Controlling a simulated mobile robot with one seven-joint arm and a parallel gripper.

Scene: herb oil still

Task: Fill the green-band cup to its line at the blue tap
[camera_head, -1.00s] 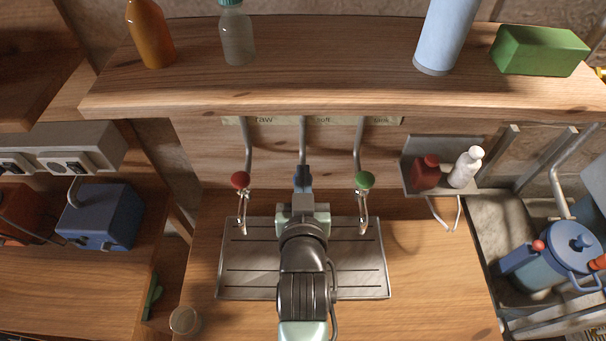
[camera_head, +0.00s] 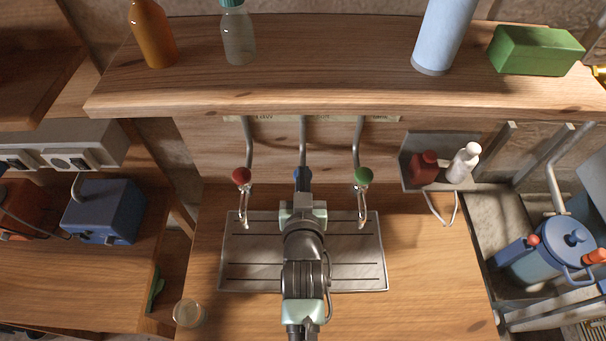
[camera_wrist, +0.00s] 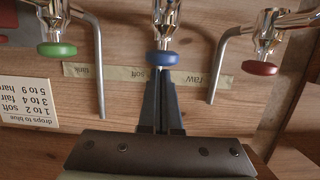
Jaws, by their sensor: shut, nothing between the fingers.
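The blue tap's knob (camera_wrist: 163,58) is at the top centre of the wrist view, between a green knob and a red knob. My gripper (camera_wrist: 162,72) is shut and empty, with its fingertips at the blue knob; I cannot tell whether they touch it. In the head view my gripper (camera_head: 303,172) is in front of the middle tap and largely hides its knob and outlet. A clear cup (camera_head: 188,312) stands on the counter at the lower left. No green band shows on it, and its fill line cannot be made out.
A metal drip tray (camera_head: 250,275) lies under the taps, partly behind my arm. The red knob (camera_head: 241,175) and green knob (camera_head: 364,175) flank the blue one. A small shelf (camera_head: 435,145) with red and white bottles is to the right. Counter right of the tray is clear.

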